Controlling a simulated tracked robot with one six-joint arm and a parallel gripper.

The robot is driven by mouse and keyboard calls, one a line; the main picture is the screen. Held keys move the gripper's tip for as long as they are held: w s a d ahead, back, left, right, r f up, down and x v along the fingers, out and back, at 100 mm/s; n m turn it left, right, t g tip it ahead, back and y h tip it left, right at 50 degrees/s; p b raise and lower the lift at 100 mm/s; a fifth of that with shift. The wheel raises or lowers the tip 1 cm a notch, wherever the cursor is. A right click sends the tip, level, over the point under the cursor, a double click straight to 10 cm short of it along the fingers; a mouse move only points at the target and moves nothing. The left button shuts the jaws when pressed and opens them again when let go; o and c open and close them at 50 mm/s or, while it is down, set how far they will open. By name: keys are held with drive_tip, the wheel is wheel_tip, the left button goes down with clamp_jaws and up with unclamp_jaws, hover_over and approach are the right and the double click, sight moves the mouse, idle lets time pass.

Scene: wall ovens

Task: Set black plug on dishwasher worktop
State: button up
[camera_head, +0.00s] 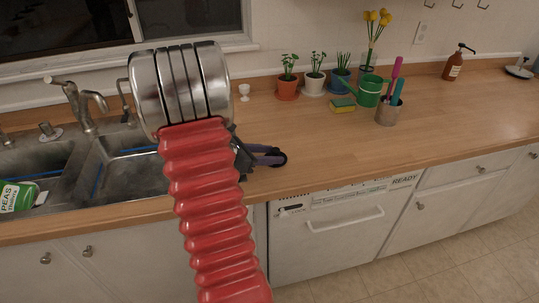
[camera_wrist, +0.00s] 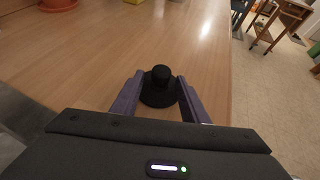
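The black plug (camera_wrist: 161,82) is a round disc with a raised knob, knob side up, between the purple fingers of my gripper (camera_wrist: 159,92). Both fingers appear to touch the disc's edges. In the head view, my gripper (camera_head: 272,155) is low at the front of the wooden worktop (camera_head: 330,150), right of the sink, with the plug (camera_head: 279,160) dark at its tip. I cannot tell whether the plug touches the wood. The white dishwasher (camera_head: 340,235) is under the worktop, just right of and below my gripper.
The double sink (camera_head: 125,165) is at left, with a peas bag (camera_head: 18,196) in it. Potted plants (camera_head: 287,88), a sponge (camera_head: 342,105), a green watering can (camera_head: 369,90) and a utensil cup (camera_head: 389,111) stand towards the back. The worktop above the dishwasher is clear in front of them.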

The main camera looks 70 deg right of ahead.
drive_tip(key=shift+w+a+r, duration=0.3)
drive_tip(key=v, duration=1.1)
idle(0.7)
drive_tip(key=shift+a+r, duration=0.1)
drive_tip(key=shift+a, duration=0.05)
drive_tip(key=w+a+r+m+t+y, duration=0.2)
drive_tip(key=a+m+t+y, duration=0.1)
drive_tip(key=a, duration=1.2)
drive_tip(key=w+a+r+m+t+y, duration=0.3)
drive_tip(key=a+t, duration=0.3)
drive_tip(key=a, duration=0.9)
drive_tip(key=w+a+r+m+t+y, duration=0.2)
drive_tip(key=a+t, duration=0.3)
drive_tip(key=a, duration=1)
drive_tip(key=shift+w+a+r+m+y, duration=0.2)
drive_tip(key=shift+w+r+m+y, duration=0.2)
drive_tip(key=shift+r+m+y, duration=0.35)
